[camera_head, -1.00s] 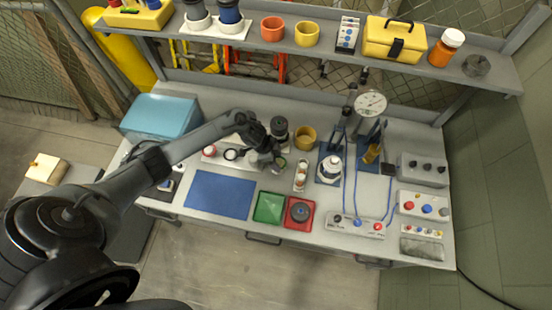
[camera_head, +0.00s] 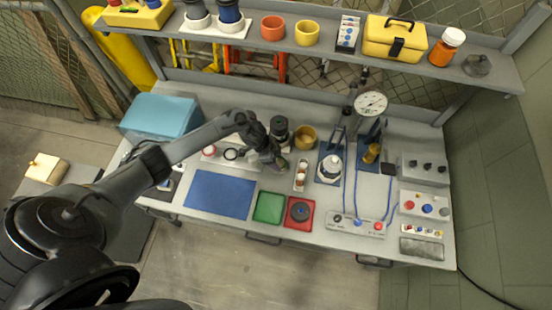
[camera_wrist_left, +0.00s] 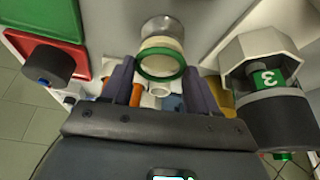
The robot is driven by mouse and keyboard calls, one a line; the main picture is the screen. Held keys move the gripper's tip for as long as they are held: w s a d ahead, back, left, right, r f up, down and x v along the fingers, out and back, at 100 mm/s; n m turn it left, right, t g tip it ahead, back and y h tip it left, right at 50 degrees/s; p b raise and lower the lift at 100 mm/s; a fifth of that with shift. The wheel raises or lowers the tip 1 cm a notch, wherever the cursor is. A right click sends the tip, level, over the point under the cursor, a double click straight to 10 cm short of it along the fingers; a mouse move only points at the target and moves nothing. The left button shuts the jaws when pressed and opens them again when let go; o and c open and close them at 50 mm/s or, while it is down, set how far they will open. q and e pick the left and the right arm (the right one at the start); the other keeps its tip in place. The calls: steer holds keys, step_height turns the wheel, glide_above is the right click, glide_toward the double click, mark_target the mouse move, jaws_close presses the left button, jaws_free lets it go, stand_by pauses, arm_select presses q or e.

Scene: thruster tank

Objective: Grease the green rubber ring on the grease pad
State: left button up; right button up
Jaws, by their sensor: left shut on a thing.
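The green rubber ring (camera_wrist_left: 160,65) sits between the fingertips of my left gripper (camera_wrist_left: 160,82) in the wrist view, and the fingers are shut on it. A pale cream round face (camera_wrist_left: 161,44) with a grey metallic or clear rim lies right behind the ring; it may be the grease pad, and I cannot tell whether the ring touches it. In the head view my left gripper (camera_head: 277,163) is low over the bench, left of a narrow white tray (camera_head: 299,186); the arm and fingers mostly hide the ring there. My right gripper is not in view.
A black cylinder marked 3 (camera_wrist_left: 268,108) stands close on the right in the wrist view. A green tray (camera_head: 268,207) and a red tray (camera_head: 291,221) lie near the front edge. A tan bowl (camera_head: 305,138) and a white-topped jar (camera_head: 329,168) stand nearby. The blue mat (camera_head: 219,195) is clear.

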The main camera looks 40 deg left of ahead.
arm_select(q)
steer(key=shift+f, duration=0.4)
stand_by(0.4)
steer(key=shift+r+n+p, duration=0.1)
steer(key=shift+n+p, duration=0.3)
steer(key=shift+n+t+y+p, duration=0.4)
steer(key=shift+n+p, duration=0.5)
steer(key=shift+p, duration=0.15)
steer(key=shift+n+p, duration=0.6)
steer(key=shift+n+y, duration=0.3)
steer(key=shift+a+f, duration=0.1)
steer(key=shift+f, duration=0.1)
